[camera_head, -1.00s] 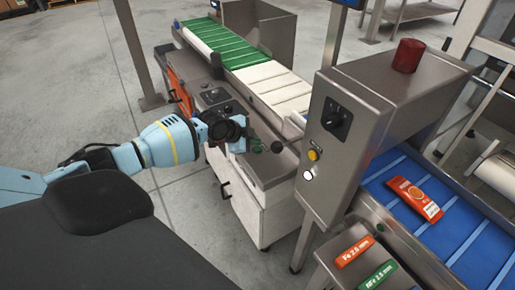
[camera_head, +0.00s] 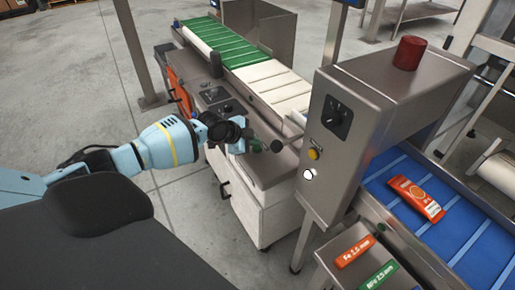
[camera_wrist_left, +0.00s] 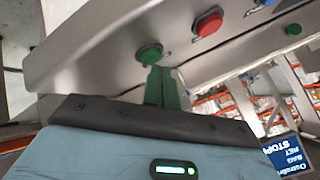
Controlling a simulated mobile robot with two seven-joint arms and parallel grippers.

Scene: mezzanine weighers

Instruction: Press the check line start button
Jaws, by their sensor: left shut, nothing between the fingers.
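My left gripper (camera_head: 246,146) reaches from the left to the front edge of the weigher bench. In the left wrist view its green fingers (camera_wrist_left: 162,88) are shut together and empty. Their tips are at the lower edge of a green button (camera_wrist_left: 149,54) on a grey metal panel; I cannot tell whether they touch it. In the head view the gripper largely hides this button area. No readable label identifies the start button. My right gripper is not in view.
A metal detector housing (camera_head: 345,145) with a rotary knob (camera_head: 336,117), a yellow button (camera_head: 313,154) and a white button (camera_head: 308,175) stands right of the gripper. A blue belt (camera_head: 470,240) carries an orange packet (camera_head: 417,198).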

